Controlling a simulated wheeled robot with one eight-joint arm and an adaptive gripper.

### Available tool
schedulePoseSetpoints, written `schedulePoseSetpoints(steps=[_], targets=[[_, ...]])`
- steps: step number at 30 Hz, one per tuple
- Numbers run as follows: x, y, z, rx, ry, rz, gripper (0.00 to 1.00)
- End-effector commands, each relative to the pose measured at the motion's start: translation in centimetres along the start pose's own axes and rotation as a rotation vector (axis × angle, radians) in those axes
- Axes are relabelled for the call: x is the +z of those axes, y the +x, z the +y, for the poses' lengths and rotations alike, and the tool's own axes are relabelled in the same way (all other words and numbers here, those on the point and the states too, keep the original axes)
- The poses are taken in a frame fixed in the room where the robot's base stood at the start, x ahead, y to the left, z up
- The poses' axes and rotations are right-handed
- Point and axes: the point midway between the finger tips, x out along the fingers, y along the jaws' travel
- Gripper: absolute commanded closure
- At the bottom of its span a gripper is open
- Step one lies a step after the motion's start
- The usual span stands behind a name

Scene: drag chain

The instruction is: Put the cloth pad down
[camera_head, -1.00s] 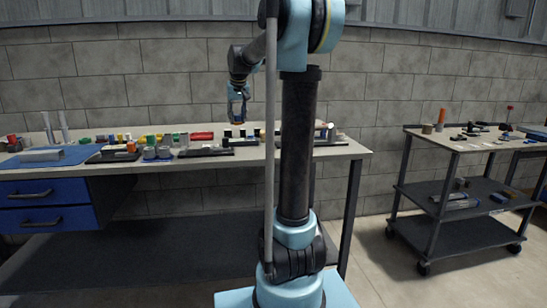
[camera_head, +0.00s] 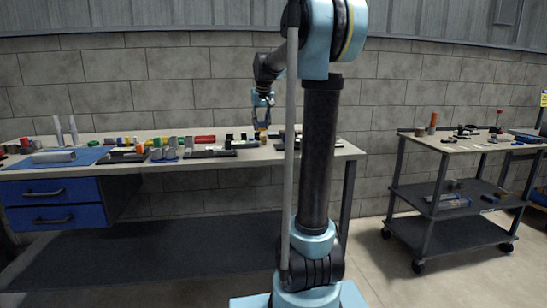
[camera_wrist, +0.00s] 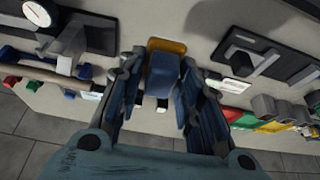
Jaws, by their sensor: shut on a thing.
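My gripper (camera_wrist: 160,100) is shut on a small blue block-like piece, which I take as the cloth pad (camera_wrist: 163,75). The pad sits between the two fingers in the wrist view. A rounded orange-yellow piece (camera_wrist: 166,45) shows right behind the pad; I cannot tell whether they touch. In the head view my gripper (camera_head: 262,120) points down just above the back right part of the workbench (camera_head: 330,152). The pad is too small to make out there. Whether the pad touches the bench top cannot be told.
Dark trays with parts (camera_wrist: 265,58) and (camera_wrist: 70,30) flank my gripper. Green and red blocks (camera_wrist: 270,127) lie nearby. A blue mat (camera_head: 95,153) lies at the bench's left. A shelved cart (camera_head: 455,155) stands at right. Pale bench surface shows around the pad.

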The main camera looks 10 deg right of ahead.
Motion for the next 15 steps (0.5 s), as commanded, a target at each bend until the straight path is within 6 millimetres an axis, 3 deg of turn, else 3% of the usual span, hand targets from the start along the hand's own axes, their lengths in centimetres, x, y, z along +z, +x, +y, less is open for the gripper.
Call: schedulePoseSetpoints(steps=[10, 15], targets=[[-0.1, 0.1, 0.0, 0.0, 0.0, 0.0, 0.86], [-0.3, 1.0, 1.9, 0.008, 0.021, -0.001, 0.86]])
